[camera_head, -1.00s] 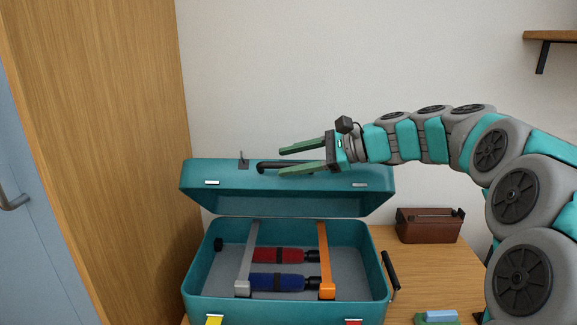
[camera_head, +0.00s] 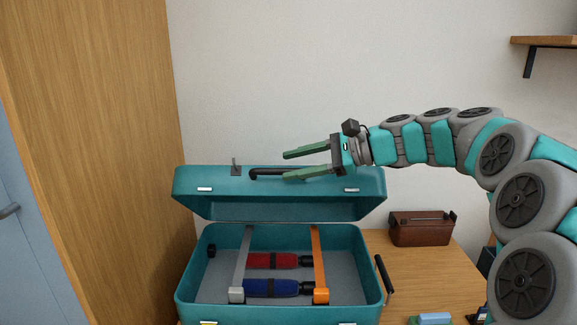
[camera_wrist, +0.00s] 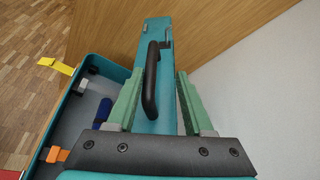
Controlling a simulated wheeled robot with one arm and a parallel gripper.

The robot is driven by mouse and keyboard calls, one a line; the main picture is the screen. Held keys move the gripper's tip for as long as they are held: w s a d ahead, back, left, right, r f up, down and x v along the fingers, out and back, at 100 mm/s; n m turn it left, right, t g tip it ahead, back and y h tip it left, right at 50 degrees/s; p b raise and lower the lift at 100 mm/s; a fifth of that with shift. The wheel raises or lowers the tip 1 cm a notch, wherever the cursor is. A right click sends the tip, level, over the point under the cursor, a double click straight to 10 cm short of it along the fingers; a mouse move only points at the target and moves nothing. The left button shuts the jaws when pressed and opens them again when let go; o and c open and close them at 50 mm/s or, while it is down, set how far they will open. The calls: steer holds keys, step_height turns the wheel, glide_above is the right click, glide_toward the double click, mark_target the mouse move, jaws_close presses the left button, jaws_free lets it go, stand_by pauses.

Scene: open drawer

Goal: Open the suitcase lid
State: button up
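The teal suitcase (camera_head: 190,300) stands on a wooden table with its lid (camera_head: 230,208) raised, its inside in view. The lid also shows in the wrist view (camera_wrist: 158,28). A black handle (camera_head: 268,173) is on the lid's front edge; in the wrist view the handle (camera_wrist: 150,80) lies between my fingers. My gripper (camera_head: 305,164) is open at the lid's right half, its green fingers spread around the lid edge. In the wrist view my gripper (camera_wrist: 155,85) is apart from the handle on both sides. Whether a finger touches the lid I cannot tell.
Inside the case are a red roll (camera_head: 272,261), a blue roll (camera_head: 270,288), a grey strap (camera_head: 242,265) and an orange strap (camera_head: 319,265). A brown box (camera_head: 420,230) stands right on the table. A wooden cabinet (camera_head: 95,130) is close on the left; a wall is behind.

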steer(key=shift+w+v, duration=0.15)
steer(key=shift+v, duration=1.4)
steer(key=shift+w+v, duration=0.2)
steer(key=shift+v, duration=1.35)
steer(key=shift+r, duration=0.15)
